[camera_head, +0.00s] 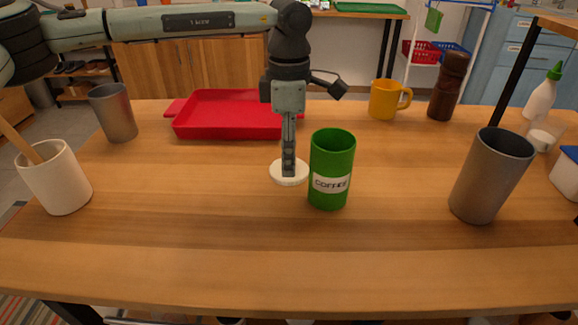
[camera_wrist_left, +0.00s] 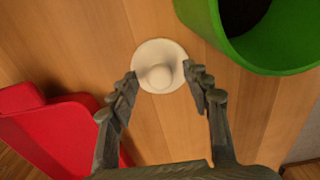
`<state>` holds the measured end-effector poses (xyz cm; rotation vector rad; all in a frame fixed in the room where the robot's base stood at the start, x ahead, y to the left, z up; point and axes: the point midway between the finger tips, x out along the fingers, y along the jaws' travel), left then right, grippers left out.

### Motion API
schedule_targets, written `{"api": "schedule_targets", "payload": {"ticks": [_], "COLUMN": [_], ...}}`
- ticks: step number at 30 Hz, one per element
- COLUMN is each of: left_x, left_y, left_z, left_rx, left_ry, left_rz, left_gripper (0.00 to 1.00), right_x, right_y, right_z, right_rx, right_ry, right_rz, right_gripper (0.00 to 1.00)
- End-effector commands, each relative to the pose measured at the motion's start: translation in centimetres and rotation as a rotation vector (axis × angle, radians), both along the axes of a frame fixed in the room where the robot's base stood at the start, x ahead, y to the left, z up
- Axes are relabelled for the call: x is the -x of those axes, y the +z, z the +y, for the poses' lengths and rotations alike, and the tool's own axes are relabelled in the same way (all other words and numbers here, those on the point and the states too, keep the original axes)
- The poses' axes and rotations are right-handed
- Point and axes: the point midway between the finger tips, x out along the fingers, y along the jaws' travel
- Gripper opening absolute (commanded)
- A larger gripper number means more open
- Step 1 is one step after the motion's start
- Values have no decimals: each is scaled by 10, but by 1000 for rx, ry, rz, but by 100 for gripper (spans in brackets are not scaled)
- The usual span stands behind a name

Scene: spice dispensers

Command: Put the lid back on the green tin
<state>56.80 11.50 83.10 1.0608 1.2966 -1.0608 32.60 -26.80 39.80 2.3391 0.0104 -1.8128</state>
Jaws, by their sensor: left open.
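The green tin (camera_head: 332,168), labelled COFFEE, stands upright and open on the wooden table. In the left wrist view the tin (camera_wrist_left: 275,45) shows its dark inside at the upper right. The white round lid (camera_head: 289,174) lies flat on the table just left of the tin, apart from it. In the left wrist view the lid (camera_wrist_left: 159,67) has its round knob facing up. My left gripper (camera_head: 288,172) points down over the lid. In the left wrist view its open fingers (camera_wrist_left: 160,82) are on either side of the lid's knob, not closed on it. My right gripper is not in view.
A red tray (camera_head: 225,132) lies behind to the left. Grey cups stand at the left (camera_head: 114,112) and right (camera_head: 491,175). A white holder (camera_head: 57,180) is at the left. A yellow mug (camera_head: 384,100) and brown grinder (camera_head: 447,88) stand behind. The front of the table is clear.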

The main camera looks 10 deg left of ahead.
Motion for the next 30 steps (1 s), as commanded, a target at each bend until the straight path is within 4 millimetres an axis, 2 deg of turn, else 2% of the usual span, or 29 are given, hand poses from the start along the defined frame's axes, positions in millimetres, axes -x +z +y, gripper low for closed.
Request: {"api": "schedule_targets", "payload": {"ticks": [8, 20, 30], "left_x": [0, 0, 0], "left_y": [0, 0, 4], "left_z": [0, 0, 0], "left_rx": [0, 0, 1], "left_ry": [0, 0, 0], "left_rz": [0, 0, -1], "left_gripper": [49, 2, 1], "right_x": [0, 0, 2], "right_y": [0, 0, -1], "right_z": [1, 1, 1], "right_rx": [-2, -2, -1], "right_ry": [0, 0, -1], "right_rz": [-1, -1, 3], "right_gripper": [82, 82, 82]}}
